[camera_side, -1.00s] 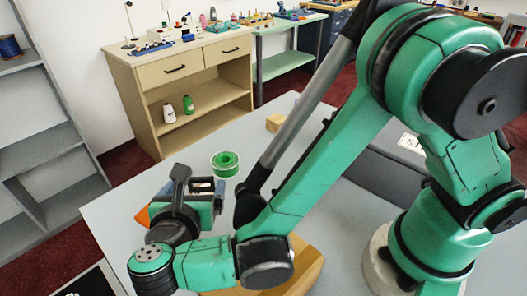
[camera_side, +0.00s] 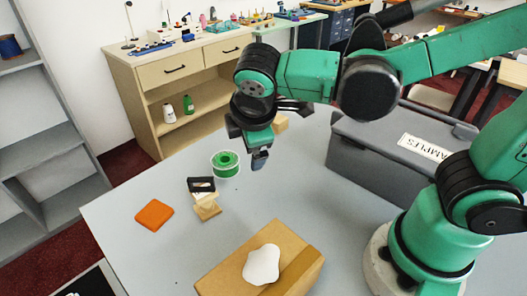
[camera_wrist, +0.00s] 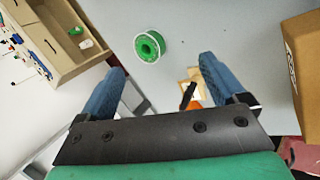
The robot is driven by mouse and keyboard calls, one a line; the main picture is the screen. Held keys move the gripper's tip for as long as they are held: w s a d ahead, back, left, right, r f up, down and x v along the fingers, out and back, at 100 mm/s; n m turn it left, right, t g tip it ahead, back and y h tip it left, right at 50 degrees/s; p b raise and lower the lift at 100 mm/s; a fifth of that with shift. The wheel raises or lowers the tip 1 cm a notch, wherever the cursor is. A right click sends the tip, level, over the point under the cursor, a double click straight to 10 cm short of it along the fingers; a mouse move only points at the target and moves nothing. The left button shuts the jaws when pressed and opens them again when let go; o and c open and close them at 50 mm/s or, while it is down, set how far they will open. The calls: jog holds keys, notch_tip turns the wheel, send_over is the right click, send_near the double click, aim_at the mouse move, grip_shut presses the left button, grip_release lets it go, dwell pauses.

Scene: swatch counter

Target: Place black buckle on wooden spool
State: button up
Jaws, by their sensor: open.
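The wooden spool (camera_side: 208,213) stands on the grey table, left of centre in the side view. The black buckle (camera_side: 201,184) shows as a small dark frame at the top of the spool and appears to rest on it. In the wrist view the buckle (camera_wrist: 187,97) is a dark bar against the pale wood of the spool (camera_wrist: 193,74), beside the right finger. My gripper (camera_side: 259,161) is open and empty, raised above the table to the right of the spool and apart from it. Its two blue fingers (camera_wrist: 163,66) are spread in the wrist view.
A green spool (camera_side: 226,164) stands behind the wooden spool. An orange square (camera_side: 154,214) lies to its left. A cardboard box (camera_side: 225,281) with a white object (camera_side: 262,264) on it is in front. A grey samples case (camera_side: 365,155) and a small wooden block (camera_side: 281,123) are rightward.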

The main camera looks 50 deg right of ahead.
jog(key=s+d+m+t+y, duration=0.2)
jog(key=d+m, duration=0.4)
jog(key=m, duration=0.6)
jog(key=shift+s+d+r+m+y, duration=0.15)
jog(key=shift+s+r+m+y, duration=0.2)
jog(key=shift+y, duration=0.35)
jog(key=shift+f, duration=0.1)
